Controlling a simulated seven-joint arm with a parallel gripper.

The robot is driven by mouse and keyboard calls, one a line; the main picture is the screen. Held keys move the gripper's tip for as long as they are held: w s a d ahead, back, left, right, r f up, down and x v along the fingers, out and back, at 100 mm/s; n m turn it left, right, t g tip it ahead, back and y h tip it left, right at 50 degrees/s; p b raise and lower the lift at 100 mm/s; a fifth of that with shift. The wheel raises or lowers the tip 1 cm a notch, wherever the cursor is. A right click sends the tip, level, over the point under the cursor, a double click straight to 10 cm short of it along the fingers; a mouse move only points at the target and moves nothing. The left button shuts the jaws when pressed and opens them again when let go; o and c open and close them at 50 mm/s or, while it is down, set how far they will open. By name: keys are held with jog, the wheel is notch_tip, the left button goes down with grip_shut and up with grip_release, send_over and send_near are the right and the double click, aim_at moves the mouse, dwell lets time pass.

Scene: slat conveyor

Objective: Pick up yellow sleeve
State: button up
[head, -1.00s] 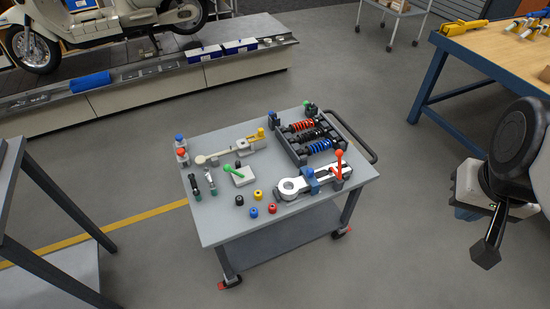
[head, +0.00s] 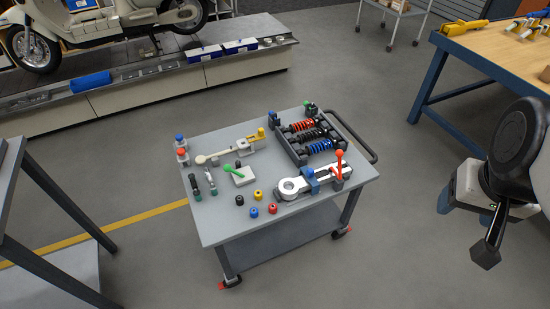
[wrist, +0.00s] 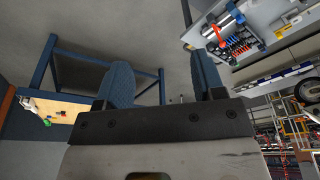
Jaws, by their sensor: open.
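The yellow sleeve (head: 258,194) is a small short ring standing on the near part of the grey cart top (head: 225,222). A black sleeve (head: 239,200) is to its left, a blue one (head: 254,212) just in front, and a red one (head: 272,208) to its front right. My gripper (head: 485,257) hangs at the right of the head view, well away from the cart. In the wrist view its two blue fingers (wrist: 160,85) stand wide apart with nothing between them. The yellow sleeve cannot be made out in the wrist view.
A white clamp fixture with a red-knobbed lever (head: 312,183) stands right of the sleeves. A rack of coil springs (head: 320,135) is behind it. A green-handled block (head: 242,174) and small tools (head: 203,182) are to the left. A wooden-topped workbench (head: 510,60) is at far right.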

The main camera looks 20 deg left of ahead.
jog(key=w+a+f+m+y, duration=0.4)
jog(key=w+a+f+m, duration=0.15)
jog(key=w+a, duration=0.75)
jog(key=m+g, duration=0.2)
jog(key=m, duration=1.2)
send_over(258, 193)
jog(key=d, duration=0.3)
notch_tip(258, 193, down, 36)
jog(key=shift+s+y, duration=0.2)
jog(key=shift+y, duration=0.2)
jog(key=shift+a+f, duration=0.1)
jog(key=shift+x, duration=1.2)
jog(key=shift+f, duration=0.15)
